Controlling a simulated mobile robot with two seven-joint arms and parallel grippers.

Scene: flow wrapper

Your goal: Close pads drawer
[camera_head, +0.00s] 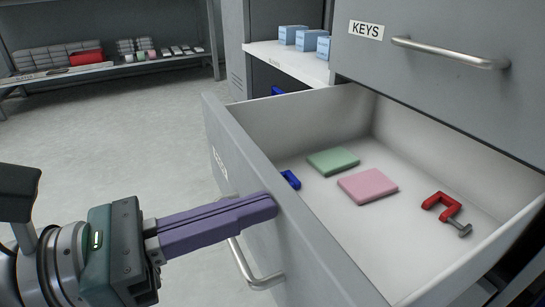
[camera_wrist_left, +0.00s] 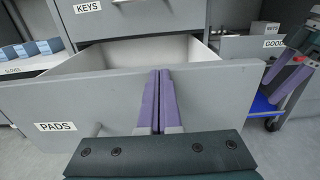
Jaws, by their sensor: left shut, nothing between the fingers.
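The pads drawer (camera_head: 300,235) is pulled open below the KEYS drawer. Its grey front (camera_wrist_left: 100,100) bears a PADS label (camera_wrist_left: 55,126) in the left wrist view. Its bar handle (camera_head: 243,268) is on the outer face. Inside lie a green pad (camera_head: 333,160), a pink pad (camera_head: 368,186), a red clamp (camera_head: 442,206) and a partly hidden blue item (camera_head: 290,179). My left gripper (camera_head: 268,206) has its purple fingers together and empty, tips at the drawer front's outer face near the top edge; contact is unclear. My right gripper (camera_wrist_left: 284,80) shows at the right of the wrist view.
The KEYS drawer (camera_head: 440,95) above is shut. A shelf with small items (camera_head: 110,65) stands at the back left. A GOODS-labelled drawer (camera_wrist_left: 240,45) and a blue cart (camera_wrist_left: 262,106) are at the right. The floor at left is clear.

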